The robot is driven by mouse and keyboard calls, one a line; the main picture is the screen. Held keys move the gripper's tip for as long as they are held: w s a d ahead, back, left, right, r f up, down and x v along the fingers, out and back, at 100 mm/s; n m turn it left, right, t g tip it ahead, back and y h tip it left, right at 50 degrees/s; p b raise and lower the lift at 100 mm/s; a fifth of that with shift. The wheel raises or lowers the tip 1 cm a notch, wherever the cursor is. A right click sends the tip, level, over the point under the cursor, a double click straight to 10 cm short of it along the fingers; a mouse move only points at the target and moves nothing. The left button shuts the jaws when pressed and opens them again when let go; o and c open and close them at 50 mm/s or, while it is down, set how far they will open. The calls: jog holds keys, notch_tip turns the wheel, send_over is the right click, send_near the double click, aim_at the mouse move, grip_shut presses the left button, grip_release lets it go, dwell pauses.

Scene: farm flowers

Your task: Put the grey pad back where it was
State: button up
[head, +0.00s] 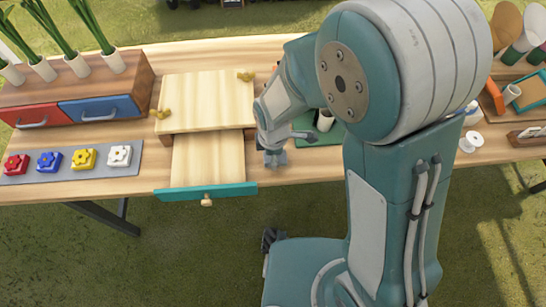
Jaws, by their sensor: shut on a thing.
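My gripper (272,157) is low over the front of the table, just right of the pulled-out drawer. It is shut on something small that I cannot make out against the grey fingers. I cannot tell for sure whether that is the grey pad. A long grey mat (18,179) lies flat at the front left of the table, with red, blue, yellow and white flower blocks on it. The drawer (205,191) has a teal front with a round knob and is open towards me. Its visible inside is bare pale wood.
A wooden box (206,95) with brass fittings stands above the drawer. A planter with a red and a blue drawer (97,106) is at the left. A green mat (312,133) with a cup lies partly behind my arm. White spools (471,142) and pots are at the right.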

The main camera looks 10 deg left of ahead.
jog(key=shift+d+f, duration=0.15)
jog(key=shift+f, duration=0.45)
jog(key=shift+d+f, duration=0.15)
jog(key=shift+d, duration=0.25)
jog(key=o, duration=1.1)
jog(key=shift+a+f, duration=0.1)
jog(key=shift+a, duration=0.25)
jog(key=shift+d, duration=0.2)
